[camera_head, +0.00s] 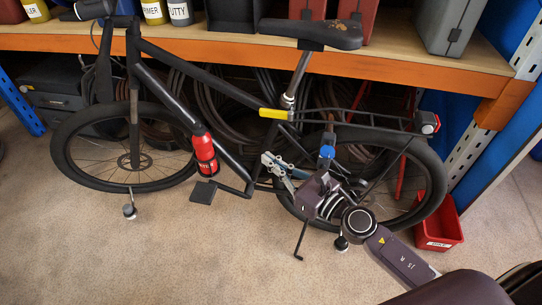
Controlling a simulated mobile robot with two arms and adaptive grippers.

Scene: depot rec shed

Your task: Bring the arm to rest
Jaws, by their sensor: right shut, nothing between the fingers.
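My right arm comes in from the lower right, in front of the rear half of a black bicycle (190,77). My right gripper (271,167) points to the left, near the bicycle's crank and rear wheel. Its fingers are shut and hold nothing. From this view I cannot tell whether it touches the bicycle. The arm and gripper hide part of the rear wheel (432,165). My left gripper is not in view.
The bicycle stands before an orange-edged workbench (400,75) with bottles and cases on top. A red bottle (204,152) is on its frame. A red bin (440,232) stands on the floor at right. The carpet (150,255) in front is clear at left.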

